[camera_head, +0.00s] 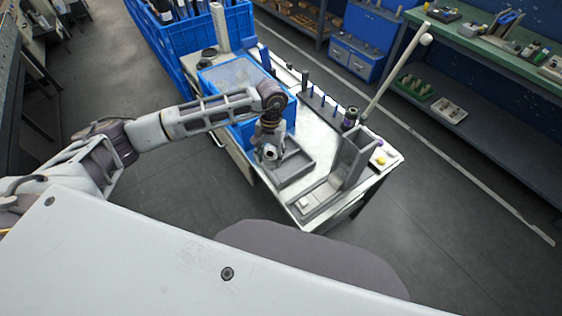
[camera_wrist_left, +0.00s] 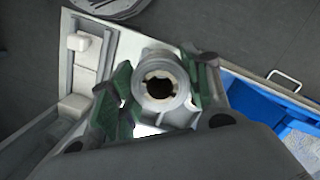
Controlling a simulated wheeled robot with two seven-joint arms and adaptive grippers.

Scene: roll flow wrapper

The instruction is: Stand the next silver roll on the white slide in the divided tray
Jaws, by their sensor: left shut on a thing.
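My left gripper (camera_head: 268,157) is above the near part of the work table, over the left side of a grey shallow tray (camera_head: 297,169). In the left wrist view the gripper's green-padded fingers (camera_wrist_left: 160,98) are shut on a silver roll (camera_wrist_left: 161,76), seen end-on with a dark hollow core. The white slide (camera_head: 352,155) stands on the table to the right of the gripper, with its low trough running toward the near edge. It also shows in the left wrist view (camera_wrist_left: 92,28), left of the roll. My right gripper is out of view.
A blue bin (camera_head: 247,138) stands on the table just behind and left of my gripper. A row of dark and blue pegs (camera_head: 312,91) lines the table's far edge. A white pole (camera_head: 398,70) rises behind the slide. Open floor surrounds the table's near side.

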